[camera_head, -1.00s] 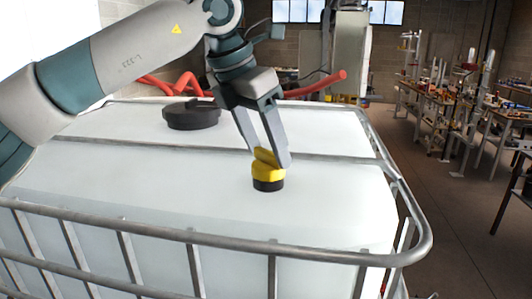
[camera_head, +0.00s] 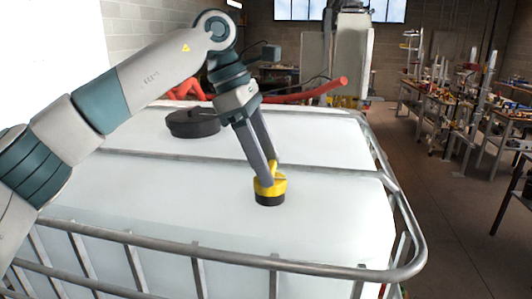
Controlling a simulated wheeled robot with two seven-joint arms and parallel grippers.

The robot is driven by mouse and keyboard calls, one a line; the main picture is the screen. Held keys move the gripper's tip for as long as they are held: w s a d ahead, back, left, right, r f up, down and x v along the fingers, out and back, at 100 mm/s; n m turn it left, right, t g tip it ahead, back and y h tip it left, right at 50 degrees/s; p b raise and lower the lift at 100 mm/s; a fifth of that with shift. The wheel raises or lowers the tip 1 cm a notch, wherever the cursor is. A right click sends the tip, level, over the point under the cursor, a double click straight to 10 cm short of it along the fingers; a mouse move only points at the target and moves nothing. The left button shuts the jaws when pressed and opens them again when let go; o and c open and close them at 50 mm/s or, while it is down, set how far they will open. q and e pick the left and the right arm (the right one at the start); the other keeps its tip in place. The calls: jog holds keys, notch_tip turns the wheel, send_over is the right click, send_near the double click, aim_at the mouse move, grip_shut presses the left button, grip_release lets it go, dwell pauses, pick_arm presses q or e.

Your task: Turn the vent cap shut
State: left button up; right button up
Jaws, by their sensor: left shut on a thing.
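The vent cap (camera_head: 272,186) is yellow with a raised ridge on top. It sits on a short black base (camera_head: 270,200) on the top of a white tank (camera_head: 190,205). My left gripper (camera_head: 269,174) comes down on it from above and to the left, and its fingers are shut on the cap's ridge. The fingers hide part of the ridge. My right gripper does not show.
A metal cage rail (camera_head: 190,250) runs round the tank, with a crossbar behind the cap. A large black lid (camera_head: 193,124) lies farther back. Red pipes (camera_head: 310,91) are behind the tank. Workbenches with tools (camera_head: 440,100) stand at right beyond open floor.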

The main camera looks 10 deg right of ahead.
pick_arm(q)
jog(key=shift+r+m, duration=0.1)
jog(key=shift+m, duration=0.2)
jog(key=o, duration=1.1)
jog(key=shift+c, duration=0.2)
jog(key=shift+w, duration=0.1)
jog(key=shift+w+a+r, duration=0.1)
jog(key=shift+a+r, duration=0.1)
jog(key=shift+r, duration=0.3)
jog(key=v, duration=1.6)
jog(key=shift+b, duration=0.35)
